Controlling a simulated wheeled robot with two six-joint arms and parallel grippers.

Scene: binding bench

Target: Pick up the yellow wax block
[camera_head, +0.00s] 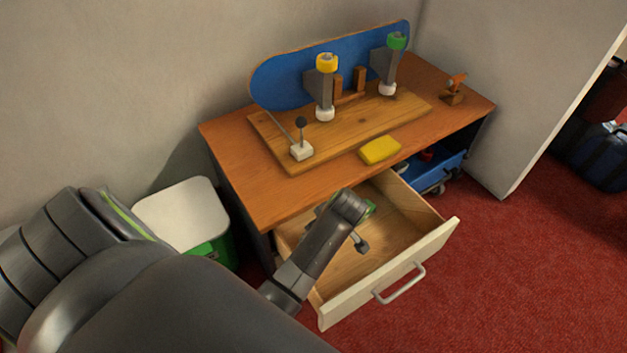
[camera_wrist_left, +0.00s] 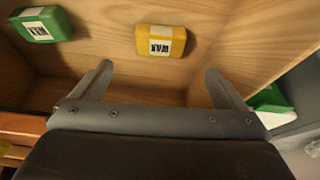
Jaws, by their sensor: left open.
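The yellow wax block (camera_wrist_left: 160,40), with a white WAX label, lies on the wooden floor of the open drawer (camera_head: 400,256). In the left wrist view it is beyond my left gripper (camera_wrist_left: 160,72), roughly centred between the fingertips and apart from them. My left gripper is open and empty. In the head view, my left arm reaches into the drawer and hides this block; the gripper (camera_head: 345,233) is mostly covered by my wrist. My right gripper is not in view.
The drawer front (camera_head: 390,277) and walls surround the gripper.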

